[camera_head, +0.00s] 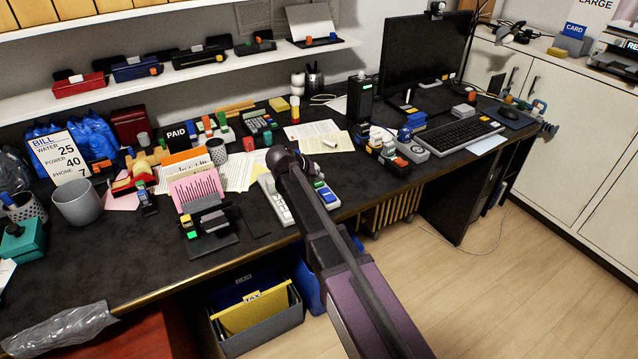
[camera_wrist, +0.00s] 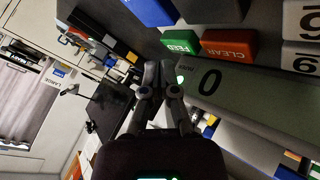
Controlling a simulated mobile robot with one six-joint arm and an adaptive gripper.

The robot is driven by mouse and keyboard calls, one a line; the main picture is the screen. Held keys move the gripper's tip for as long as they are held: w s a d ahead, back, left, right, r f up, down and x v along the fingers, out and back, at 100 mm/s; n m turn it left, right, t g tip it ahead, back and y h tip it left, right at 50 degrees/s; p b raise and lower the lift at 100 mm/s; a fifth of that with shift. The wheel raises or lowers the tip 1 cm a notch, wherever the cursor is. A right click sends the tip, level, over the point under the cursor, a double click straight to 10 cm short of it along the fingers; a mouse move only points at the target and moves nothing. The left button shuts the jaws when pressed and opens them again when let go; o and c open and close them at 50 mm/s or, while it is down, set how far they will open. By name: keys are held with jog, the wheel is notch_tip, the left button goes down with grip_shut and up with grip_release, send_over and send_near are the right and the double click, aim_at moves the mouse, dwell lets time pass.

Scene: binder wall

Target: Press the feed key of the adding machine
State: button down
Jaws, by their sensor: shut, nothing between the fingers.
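The adding machine stands at the front edge of the dark desk, partly hidden by my arm in the head view; its pale left part (camera_head: 275,202) and its blue and green keys on the right show. In the wrist view the green feed key (camera_wrist: 180,42) is marked FEED, beside the red clear key (camera_wrist: 228,46) and a blue key (camera_wrist: 150,12). The display (camera_wrist: 250,95) reads 0. My gripper (camera_wrist: 160,68) is shut and empty, its tips just below and left of the feed key in the picture. I cannot tell whether they touch it. In the head view my gripper (camera_head: 283,160) is over the machine.
Left of the machine are a pink paper holder (camera_head: 197,190) and a dark stamp stand (camera_head: 210,235). Stamps (camera_head: 385,150) and a keyboard (camera_head: 458,134) lie to the right. Papers (camera_head: 305,130) lie behind. A file bin (camera_head: 255,315) stands below the desk's front edge.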

aim_at(318, 184)
jog(key=shift+r, duration=0.15)
jog(key=shift+r+p, duration=2.4)
jog(key=shift+p, duration=0.1)
jog(key=s+d+r+g+y+p, duration=0.3)
jog(key=s+d+p, duration=0.2)
jog(key=s+d, duration=0.6)
jog(key=s+d+r+g+y+p, duration=0.3)
jog(key=s+d+p, duration=0.3)
jog(key=s+d, duration=0.6)
jog(key=shift+s+d+g, duration=0.2)
jog(key=shift+s+g, duration=0.1)
jog(key=shift+s, duration=0.9)
